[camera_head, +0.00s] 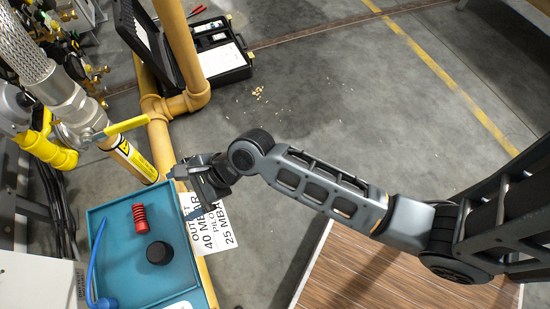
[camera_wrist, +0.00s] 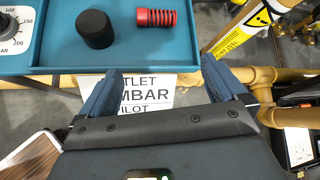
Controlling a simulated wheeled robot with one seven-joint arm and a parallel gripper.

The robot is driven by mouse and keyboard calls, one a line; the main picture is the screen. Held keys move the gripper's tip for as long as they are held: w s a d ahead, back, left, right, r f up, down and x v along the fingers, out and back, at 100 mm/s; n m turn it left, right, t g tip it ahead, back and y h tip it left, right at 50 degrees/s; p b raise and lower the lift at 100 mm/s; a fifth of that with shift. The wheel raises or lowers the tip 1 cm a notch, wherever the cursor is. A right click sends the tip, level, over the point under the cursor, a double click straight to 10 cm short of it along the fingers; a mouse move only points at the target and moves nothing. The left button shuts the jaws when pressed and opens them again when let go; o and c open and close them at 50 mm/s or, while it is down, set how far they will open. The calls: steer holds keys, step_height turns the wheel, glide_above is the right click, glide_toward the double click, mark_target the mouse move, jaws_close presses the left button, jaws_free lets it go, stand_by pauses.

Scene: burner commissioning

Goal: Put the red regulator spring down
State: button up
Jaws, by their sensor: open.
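The red regulator spring (camera_head: 140,218) lies on its side in the blue tray (camera_head: 120,284), near the tray's upper right part in the head view. In the wrist view the spring (camera_wrist: 156,18) lies near the tray's front wall (camera_wrist: 140,66), beside a black knob-like cylinder (camera_wrist: 97,28). My gripper (camera_wrist: 160,85) is open and empty. Its two blue fingers are apart, with the outlet sign behind them. The gripper (camera_head: 178,185) is at the tray's right edge in the head view, apart from the spring.
The black cylinder (camera_head: 159,253) and a blue hose (camera_head: 95,265) are also in the tray. Yellow gas pipes (camera_head: 160,135) run beside it. A white sign (camera_head: 209,228) hangs at its edge. An open black case (camera_head: 222,55) lies on the floor behind. The floor to the right is mostly clear.

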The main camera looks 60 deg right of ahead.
steer(key=s+d+r+n+t+h, duration=0.1)
steer(key=s+d+n+t+h, duration=0.1)
steer(key=s+d+n, duration=0.45)
steer(key=s+d+r+n+t+h, duration=0.1)
steer(key=s+d+n+h, duration=0.15)
steer(key=s, duration=0.75)
steer(key=s+r+n+t+h, duration=0.1)
steer(key=s+r+n+t, duration=0.1)
steer(key=s+r+n, duration=0.4)
steer(key=s+r+n+t+h, duration=0.1)
steer(key=s+r+n+t, duration=0.1)
steer(key=s+r+n, duration=0.4)
step_height(320, 180, up, 6)
steer(key=shift+s+d+f+n, duration=0.15)
steer(key=shift+d+n, duration=0.2)
steer(key=shift+n, duration=0.75)
steer(key=shift+a, duration=0.1)
